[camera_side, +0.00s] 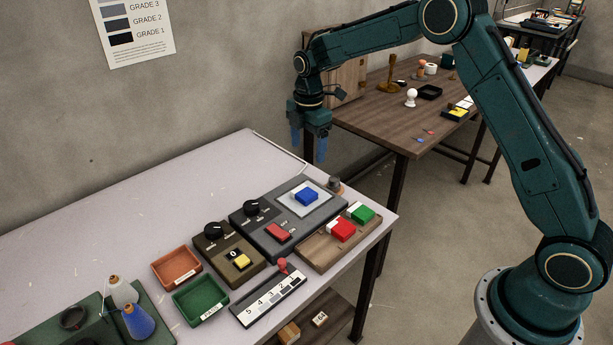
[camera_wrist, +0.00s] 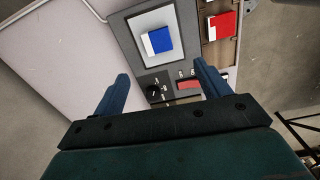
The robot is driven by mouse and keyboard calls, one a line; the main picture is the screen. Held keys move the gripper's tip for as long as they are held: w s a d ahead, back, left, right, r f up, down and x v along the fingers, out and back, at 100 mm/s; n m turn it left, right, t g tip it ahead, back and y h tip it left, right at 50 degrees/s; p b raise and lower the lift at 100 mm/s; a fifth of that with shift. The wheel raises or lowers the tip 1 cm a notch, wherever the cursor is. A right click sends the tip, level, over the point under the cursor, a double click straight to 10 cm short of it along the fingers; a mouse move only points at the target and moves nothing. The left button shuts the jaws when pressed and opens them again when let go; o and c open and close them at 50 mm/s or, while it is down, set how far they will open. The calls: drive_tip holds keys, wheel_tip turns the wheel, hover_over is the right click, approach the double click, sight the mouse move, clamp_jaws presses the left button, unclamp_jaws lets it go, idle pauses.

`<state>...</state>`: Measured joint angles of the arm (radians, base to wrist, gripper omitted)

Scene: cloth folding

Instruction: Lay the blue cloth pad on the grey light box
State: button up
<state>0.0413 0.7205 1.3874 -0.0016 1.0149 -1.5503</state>
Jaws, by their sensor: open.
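A small blue cloth pad (camera_side: 306,196) lies flat on the pale panel of the grey light box (camera_side: 265,238) on the white table. In the wrist view the blue pad (camera_wrist: 160,40) shows a white strip along its left side and sits inside the light panel (camera_wrist: 143,22). My gripper (camera_side: 308,148) hangs pointing down, above and behind the light box, near the table's far edge. It is open and empty in the wrist view (camera_wrist: 161,82), with the pad beyond its fingertips and apart from them.
A wooden tray (camera_side: 318,254) with a red pad (camera_side: 342,230) and a green pad (camera_side: 362,213) stands right of the light box. A dark box with a yellow button (camera_side: 242,262), an orange tray (camera_side: 176,267) and a green tray (camera_side: 201,300) stand left. The table's back left is clear.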

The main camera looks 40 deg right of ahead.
drive_tip(key=s+a+r+m+t, duration=0.25)
drive_tip(key=s+r+m, duration=0.65)
drive_tip(key=s+r, duration=0.8)
drive_tip(key=s+m+t, duration=0.3)
drive_tip(key=s+m, duration=0.5)
drive_tip(key=s, duration=1.2)
drive_tip(key=shift+s+f, duration=0.15)
drive_tip(key=shift+f, duration=0.2)
